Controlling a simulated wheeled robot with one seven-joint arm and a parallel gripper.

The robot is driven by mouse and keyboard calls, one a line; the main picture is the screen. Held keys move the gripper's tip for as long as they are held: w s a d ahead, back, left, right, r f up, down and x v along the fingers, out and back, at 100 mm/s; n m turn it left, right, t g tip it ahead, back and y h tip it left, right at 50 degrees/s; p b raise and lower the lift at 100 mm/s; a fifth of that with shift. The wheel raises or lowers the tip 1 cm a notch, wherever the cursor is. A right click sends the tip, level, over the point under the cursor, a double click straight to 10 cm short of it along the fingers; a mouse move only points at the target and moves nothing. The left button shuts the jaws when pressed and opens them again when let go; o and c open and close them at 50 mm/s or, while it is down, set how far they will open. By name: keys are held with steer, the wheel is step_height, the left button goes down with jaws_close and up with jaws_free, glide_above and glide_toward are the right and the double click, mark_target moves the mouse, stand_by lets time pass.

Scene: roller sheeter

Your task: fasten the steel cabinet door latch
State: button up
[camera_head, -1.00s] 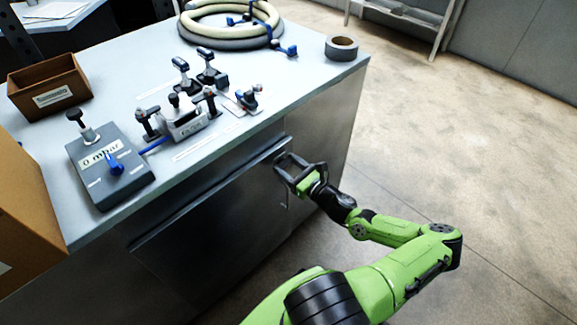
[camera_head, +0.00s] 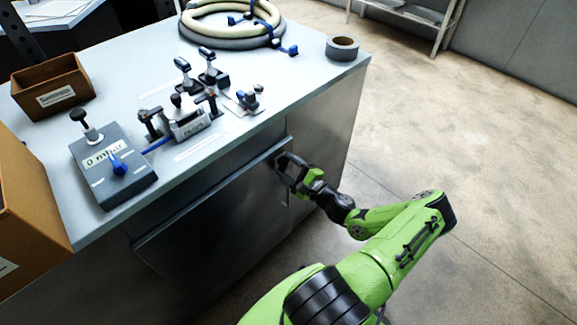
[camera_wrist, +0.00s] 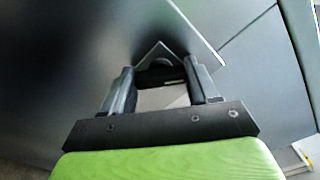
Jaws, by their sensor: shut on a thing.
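My gripper (camera_head: 279,165) is at the door's upper right corner. In the wrist view my gripper (camera_wrist: 160,76) has its two dark fingers on either side of a dark latch part (camera_wrist: 162,72), shut on it. A pale, angular plate shows behind that part. The latch's exact position is hidden by the fingers, and in the head view the gripper covers it.
The bench top (camera_head: 300,80) carries a grey vacuum box (camera_head: 110,172), toggle clamps (camera_head: 185,120), a coiled hose (camera_head: 232,40), a tape roll (camera_head: 342,47) and a brown bin (camera_head: 52,88). Clear floor (camera_head: 450,150) lies to the right.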

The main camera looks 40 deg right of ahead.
steer(key=n, duration=0.3)
steer(key=shift+f+n, duration=0.1)
steer(key=shift+n, duration=2)
steer(key=shift+f, duration=0.1)
steer(key=o, duration=1.1)
steer(key=shift+c, duration=0.2)
steer(key=s+p, duration=0.1)
steer(key=s, duration=1.4)
steer(key=shift+s+d+p, duration=0.15)
steer(key=shift+s+p, duration=0.25)
